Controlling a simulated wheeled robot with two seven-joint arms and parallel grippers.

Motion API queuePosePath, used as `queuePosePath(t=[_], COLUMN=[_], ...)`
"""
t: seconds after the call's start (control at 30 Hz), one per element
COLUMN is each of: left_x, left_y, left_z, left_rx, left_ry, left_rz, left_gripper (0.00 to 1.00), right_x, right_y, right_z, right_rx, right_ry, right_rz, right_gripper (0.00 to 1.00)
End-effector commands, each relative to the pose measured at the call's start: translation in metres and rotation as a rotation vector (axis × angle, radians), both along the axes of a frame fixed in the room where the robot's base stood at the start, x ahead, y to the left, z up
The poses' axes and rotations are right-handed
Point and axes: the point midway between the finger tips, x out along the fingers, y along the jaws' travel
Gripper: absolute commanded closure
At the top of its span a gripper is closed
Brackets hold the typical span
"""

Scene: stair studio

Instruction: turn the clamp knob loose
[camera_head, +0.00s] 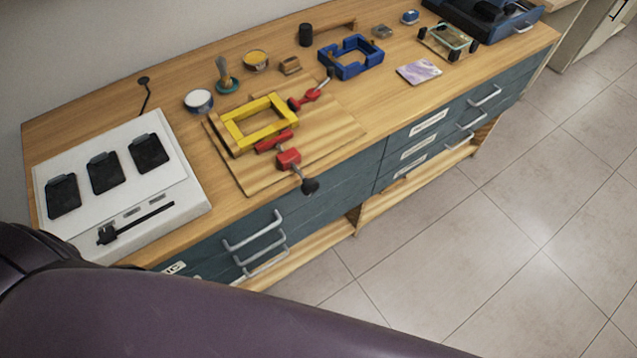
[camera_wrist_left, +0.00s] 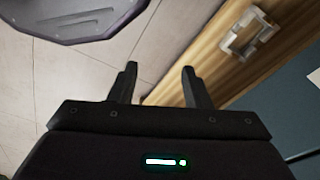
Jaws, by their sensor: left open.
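In the head view a red clamp (camera_head: 288,158) sits at the front edge of a wooden board (camera_head: 338,128) on the workbench. Its black knob (camera_head: 310,186) sticks out over the bench's front edge. A yellow frame (camera_head: 236,131) lies on the board behind the clamp, and a second red clamp (camera_head: 310,96) is at its right. My left gripper (camera_wrist_left: 160,82) shows in the left wrist view, open and empty, with floor and a drawer front beyond it. It is away from the knob, which is not in that view. My right gripper is not in view.
A white panel with black pads (camera_head: 185,205) is at the bench's left. Drawer handles (camera_head: 252,232) stick out of the bench front. The floor (camera_head: 500,220) before it is clear.

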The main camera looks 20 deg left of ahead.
Motion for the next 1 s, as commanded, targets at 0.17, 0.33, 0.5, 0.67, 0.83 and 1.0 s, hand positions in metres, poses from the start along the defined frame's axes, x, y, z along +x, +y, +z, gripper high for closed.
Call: queuePosePath(t=[0.17,0.33,0.5,0.67,0.83,1.0], left_x=[0.033,0.066,0.108,0.138,0.149,0.154], left_y=[-0.006,-0.011,-0.018,-0.022,-0.022,-0.02], left_z=[0.031,0.072,0.145,0.233,0.302,0.359], left_rx=[-0.004,-0.006,-0.01,-0.013,-0.015,-0.013], left_ry=[-0.021,-0.04,-0.073,-0.103,-0.128,-0.168], left_rz=[0.004,0.008,0.015,0.021,0.024,0.018], left_gripper=[0.56,0.56,0.56,0.56,0.56,0.56], right_x=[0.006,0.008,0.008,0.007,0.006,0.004], right_y=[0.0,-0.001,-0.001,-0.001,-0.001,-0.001], right_z=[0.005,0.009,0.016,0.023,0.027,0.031], right_rx=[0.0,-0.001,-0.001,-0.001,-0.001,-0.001], right_ry=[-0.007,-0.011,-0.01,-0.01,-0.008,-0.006], right_rz=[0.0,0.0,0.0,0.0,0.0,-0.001], right_gripper=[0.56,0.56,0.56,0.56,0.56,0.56])
